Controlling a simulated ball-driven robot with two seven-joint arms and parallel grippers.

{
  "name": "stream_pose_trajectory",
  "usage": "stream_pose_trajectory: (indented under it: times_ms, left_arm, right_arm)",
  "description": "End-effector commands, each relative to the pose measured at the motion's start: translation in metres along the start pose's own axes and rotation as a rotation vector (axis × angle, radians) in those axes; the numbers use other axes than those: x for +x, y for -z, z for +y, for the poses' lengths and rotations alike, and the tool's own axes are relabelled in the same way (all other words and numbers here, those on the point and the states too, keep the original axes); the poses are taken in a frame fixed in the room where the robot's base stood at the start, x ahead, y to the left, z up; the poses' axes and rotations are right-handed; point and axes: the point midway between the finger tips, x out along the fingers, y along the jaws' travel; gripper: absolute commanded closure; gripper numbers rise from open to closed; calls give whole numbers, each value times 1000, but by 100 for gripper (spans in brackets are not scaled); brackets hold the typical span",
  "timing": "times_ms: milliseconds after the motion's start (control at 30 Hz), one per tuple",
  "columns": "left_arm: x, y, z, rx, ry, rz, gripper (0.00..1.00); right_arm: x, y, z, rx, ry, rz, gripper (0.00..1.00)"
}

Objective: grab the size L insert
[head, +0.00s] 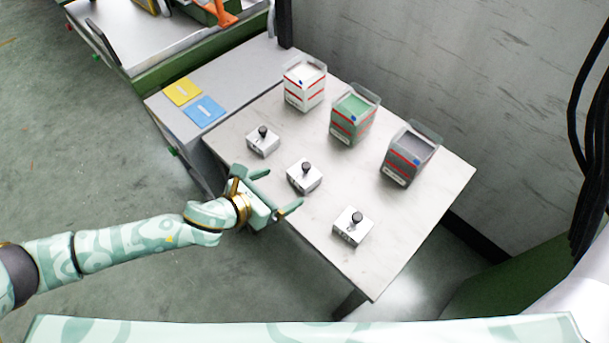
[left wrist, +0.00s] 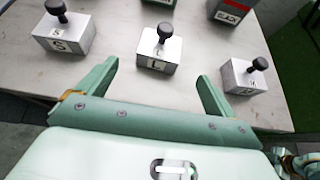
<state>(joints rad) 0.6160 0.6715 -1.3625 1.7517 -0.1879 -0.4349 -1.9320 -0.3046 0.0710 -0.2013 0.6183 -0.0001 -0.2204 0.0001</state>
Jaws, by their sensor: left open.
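The size L insert (head: 305,177) is a small white-grey block with a black round knob on top, the middle one of three on the table. In the left wrist view its front label reads "L" (left wrist: 158,52), and it stands upright just beyond the fingertips. My left gripper (head: 281,189) is open and empty at the table's near-left edge, its fingers pointing toward this block; its two fingers also show in the left wrist view (left wrist: 158,72). The S insert (left wrist: 65,34) is to the left. A third insert (left wrist: 244,75) is to the right, its label hard to read.
Three bins, white (head: 304,86), green (head: 353,116) and dark (head: 408,158), stand along the table's back. Yellow (head: 182,91) and blue (head: 204,111) pads lie on the grey surface at left. The table (head: 390,240) is bare between inserts and bins.

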Motion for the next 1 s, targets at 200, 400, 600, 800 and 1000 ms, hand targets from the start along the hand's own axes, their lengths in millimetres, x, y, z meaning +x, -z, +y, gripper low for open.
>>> stream_pose_trajectory:
  times_ms: [200, 400, 600, 800, 1000]
  left_arm:
    - [42, 2, 0, -4, 1, 1, 8]
    - [59, 0, 0, -5, 1, 0, 8]
    - [92, -1, 1, -5, 0, 2, 8]
    - [101, -4, 1, -4, -1, 2, 8]
    - [100, -5, 1, -4, 0, 1, 28]
  right_arm:
    - [17, -4, 2, -2, 0, -10, 64]
    - [24, -6, 5, -3, -3, -16, 64]
    - [40, -12, 4, -3, 0, -29, 64]
    - [42, -12, 5, -3, -1, -30, 64]
    - [41, -12, 5, -2, -1, -29, 64]
